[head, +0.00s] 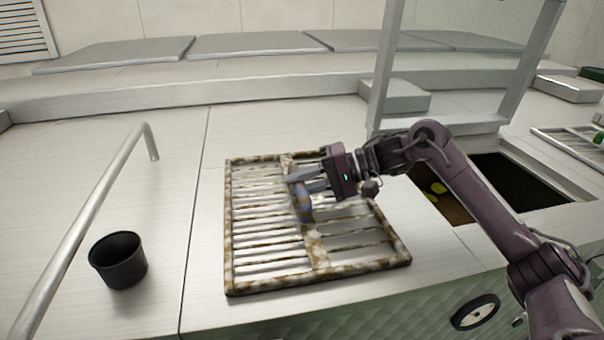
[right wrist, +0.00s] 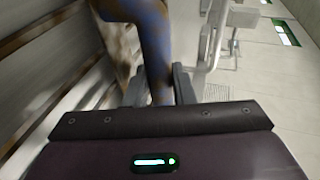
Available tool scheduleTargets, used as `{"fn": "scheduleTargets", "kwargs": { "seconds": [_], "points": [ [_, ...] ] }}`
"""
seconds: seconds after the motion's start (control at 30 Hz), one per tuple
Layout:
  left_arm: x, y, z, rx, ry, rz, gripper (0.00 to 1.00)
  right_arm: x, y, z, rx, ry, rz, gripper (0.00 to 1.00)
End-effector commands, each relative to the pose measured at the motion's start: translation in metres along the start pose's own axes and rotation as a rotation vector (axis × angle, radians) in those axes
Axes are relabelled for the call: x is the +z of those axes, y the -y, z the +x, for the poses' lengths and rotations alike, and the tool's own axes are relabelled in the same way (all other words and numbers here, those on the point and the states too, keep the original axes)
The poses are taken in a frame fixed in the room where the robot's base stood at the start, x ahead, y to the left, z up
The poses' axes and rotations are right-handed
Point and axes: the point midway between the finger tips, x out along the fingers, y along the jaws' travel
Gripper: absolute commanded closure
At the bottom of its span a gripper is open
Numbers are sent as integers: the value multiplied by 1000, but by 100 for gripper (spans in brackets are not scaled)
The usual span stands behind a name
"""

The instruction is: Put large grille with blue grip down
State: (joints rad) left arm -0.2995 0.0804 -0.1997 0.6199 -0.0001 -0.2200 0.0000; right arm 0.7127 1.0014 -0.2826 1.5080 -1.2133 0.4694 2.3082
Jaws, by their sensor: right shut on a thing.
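The large grille (head: 318,263) has a rusty, stained frame with metal bars. It lies flat on or just above the pale counter in the middle of the head view; I cannot tell if it touches. Its blue grip (head: 304,203) stands on the central crossbar. My right gripper (head: 300,184) comes from the right and is shut on the blue grip. In the right wrist view the blue, brown-stained grip (right wrist: 157,50) sits between the fingers, with grille bars blurred at left. My left gripper is not in view.
A dark rectangular opening (head: 515,180) with yellow-green bits lies right of the grille, below a metal frame (head: 385,65). A black cup (head: 119,262) and a metal rail (head: 85,215) are at left. Another grille (head: 570,146) lies far right. Counter between cup and grille is clear.

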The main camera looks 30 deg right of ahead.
Motion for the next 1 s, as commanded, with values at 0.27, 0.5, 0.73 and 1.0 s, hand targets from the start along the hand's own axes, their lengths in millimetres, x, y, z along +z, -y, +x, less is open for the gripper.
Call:
{"fn": "scheduleTargets", "kwargs": {
  "seconds": [0.27,0.5,0.73,1.0],
  "points": [
    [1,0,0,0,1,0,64,0,-1,0,2,2,5,56],
    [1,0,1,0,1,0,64,1,-2,1,5,4,7,56],
    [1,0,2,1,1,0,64,1,-4,-1,7,4,8,56],
    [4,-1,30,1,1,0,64,0,-8,-40,7,-3,5,56]
  ]
}}
